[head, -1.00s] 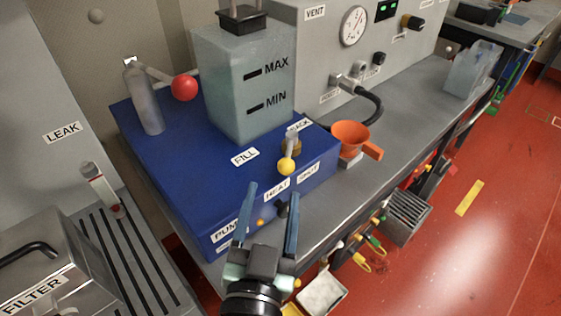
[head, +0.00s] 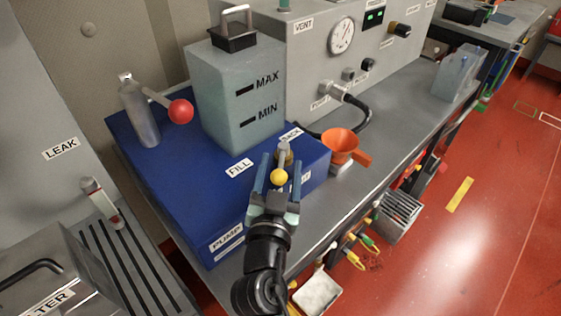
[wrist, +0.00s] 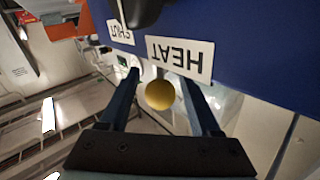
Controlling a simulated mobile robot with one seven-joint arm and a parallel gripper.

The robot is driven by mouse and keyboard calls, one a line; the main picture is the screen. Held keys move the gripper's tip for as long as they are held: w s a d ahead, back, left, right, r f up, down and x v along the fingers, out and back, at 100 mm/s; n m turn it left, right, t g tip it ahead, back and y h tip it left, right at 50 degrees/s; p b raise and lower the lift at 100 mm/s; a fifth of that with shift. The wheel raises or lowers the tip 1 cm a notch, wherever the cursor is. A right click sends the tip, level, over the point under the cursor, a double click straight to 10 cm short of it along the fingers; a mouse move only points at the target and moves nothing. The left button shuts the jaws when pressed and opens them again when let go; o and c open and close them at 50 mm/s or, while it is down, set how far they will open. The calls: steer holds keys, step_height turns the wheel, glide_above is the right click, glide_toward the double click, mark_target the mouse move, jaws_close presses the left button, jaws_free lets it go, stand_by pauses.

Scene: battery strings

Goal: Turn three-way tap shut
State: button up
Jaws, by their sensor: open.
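The three-way tap (head: 284,156) stands at the front right of the blue unit, by the labels FILL and BACK. Its lever ends in a yellow knob (head: 278,177) that points toward the front edge. My gripper (head: 274,167) is open, with its blue fingers on either side of the knob in the head view. In the wrist view the yellow knob (wrist: 160,95) sits between the two fingers, with gaps on both sides. The labels HEAT (wrist: 180,57) and SHUT (wrist: 120,30) show upside down there. My gripper covers the HEAT label in the head view.
A translucent tank (head: 240,95) marked MAX and MIN stands behind the tap. An orange funnel (head: 341,146) is just right of the blue unit (head: 165,190). A red-knobbed lever (head: 180,111) is at the back left. The grey bench (head: 400,105) is mostly clear farther right.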

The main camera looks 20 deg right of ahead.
steer(key=shift+w+d, duration=0.1)
steer(key=shift+w, duration=0.1)
jaws_close()
stand_by(0.3)
stand_by(1.1)
